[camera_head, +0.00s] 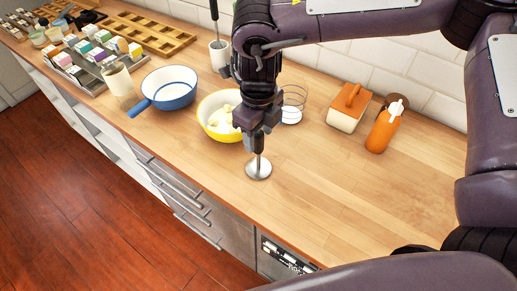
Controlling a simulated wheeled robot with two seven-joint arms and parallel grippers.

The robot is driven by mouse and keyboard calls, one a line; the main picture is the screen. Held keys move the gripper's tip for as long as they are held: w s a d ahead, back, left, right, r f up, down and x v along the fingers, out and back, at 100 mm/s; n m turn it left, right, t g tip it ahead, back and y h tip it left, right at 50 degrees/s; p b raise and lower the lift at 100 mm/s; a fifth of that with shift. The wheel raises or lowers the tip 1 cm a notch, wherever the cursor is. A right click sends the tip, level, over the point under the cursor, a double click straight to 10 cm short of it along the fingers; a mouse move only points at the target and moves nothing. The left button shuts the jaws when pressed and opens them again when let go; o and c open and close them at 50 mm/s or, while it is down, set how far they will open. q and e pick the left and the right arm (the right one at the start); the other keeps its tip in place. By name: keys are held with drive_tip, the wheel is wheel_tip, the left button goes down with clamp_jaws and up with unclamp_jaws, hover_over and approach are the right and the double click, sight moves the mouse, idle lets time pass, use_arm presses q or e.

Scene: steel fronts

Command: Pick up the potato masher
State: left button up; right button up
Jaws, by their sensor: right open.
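The potato masher (258,168) stands upright on the wooden counter, with a round silver foot and a thin stem rising to a dark handle. My right gripper (259,137) is directly above the foot, pointing down, with its fingers at the handle. It is open, and the handle's upper part is hidden by the gripper, so I cannot tell whether the fingers touch it. My left gripper is not in view.
A yellow bowl (207,108) stands close left of the gripper, with a wire-ringed item (293,98) behind it. A blue pan (170,88) is farther left. An orange-lidded box (349,108) and orange bottle (382,132) stand right. The counter's front right is clear.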

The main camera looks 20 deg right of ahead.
sight(259, 152)
drive_tip(key=shift+w+f, duration=0.2)
drive_tip(key=shift+f, duration=1.1)
drive_tip(key=c, duration=0.9)
clamp_jaws()
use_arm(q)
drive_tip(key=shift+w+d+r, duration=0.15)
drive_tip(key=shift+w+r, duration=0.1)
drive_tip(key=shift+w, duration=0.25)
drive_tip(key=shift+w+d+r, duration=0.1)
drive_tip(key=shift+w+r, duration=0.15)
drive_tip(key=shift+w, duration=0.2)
use_arm(e)
drive_tip(key=shift+r, duration=0.15)
